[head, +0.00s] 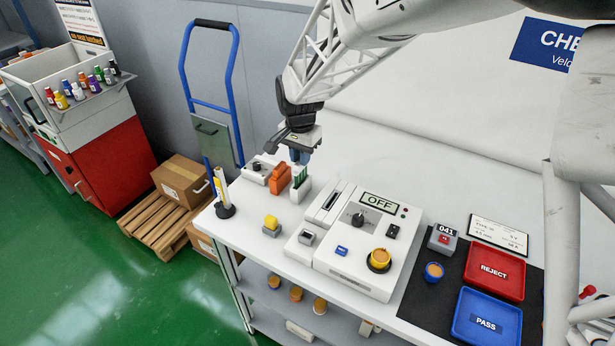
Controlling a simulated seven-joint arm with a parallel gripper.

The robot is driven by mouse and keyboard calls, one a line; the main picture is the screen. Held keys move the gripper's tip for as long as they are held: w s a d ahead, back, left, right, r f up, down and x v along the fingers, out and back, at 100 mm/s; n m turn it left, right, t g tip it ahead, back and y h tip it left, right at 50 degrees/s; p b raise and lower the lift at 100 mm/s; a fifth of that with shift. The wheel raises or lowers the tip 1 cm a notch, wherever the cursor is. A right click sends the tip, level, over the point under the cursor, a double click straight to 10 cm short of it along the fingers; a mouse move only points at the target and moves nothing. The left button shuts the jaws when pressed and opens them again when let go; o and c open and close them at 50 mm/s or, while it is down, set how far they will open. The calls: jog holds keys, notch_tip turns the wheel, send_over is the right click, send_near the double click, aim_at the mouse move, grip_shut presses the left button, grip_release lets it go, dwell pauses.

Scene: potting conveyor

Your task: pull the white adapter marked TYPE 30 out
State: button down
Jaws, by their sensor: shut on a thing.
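My gripper (300,157) is at the back of the white bench, pointing down with its blue fingertips close together. It is shut on the top of a white block with green upright strips (302,191), which looks like the white adapter. The strips show just below the fingertips. The block is upright and low at the bench top; I cannot tell whether its base is seated or clear. No TYPE 30 marking is readable at this size. An orange block (280,179) stands close beside it on the left.
A small white box with a black knob (257,171) is left of the orange block. The control unit with an OFF display (379,203) is to the right, then a red REJECT tray (494,288) and blue PASS tray (462,334).

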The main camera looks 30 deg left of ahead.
jog(key=shift+r, duration=1)
dwell(0.4)
jog(key=shift+r, duration=1.25)
jog(key=shift+r, duration=0.3)
notch_tip(320, 180, up, 6)
jog(key=shift+r, duration=0.25)
dwell(0.9)
dwell(0.4)
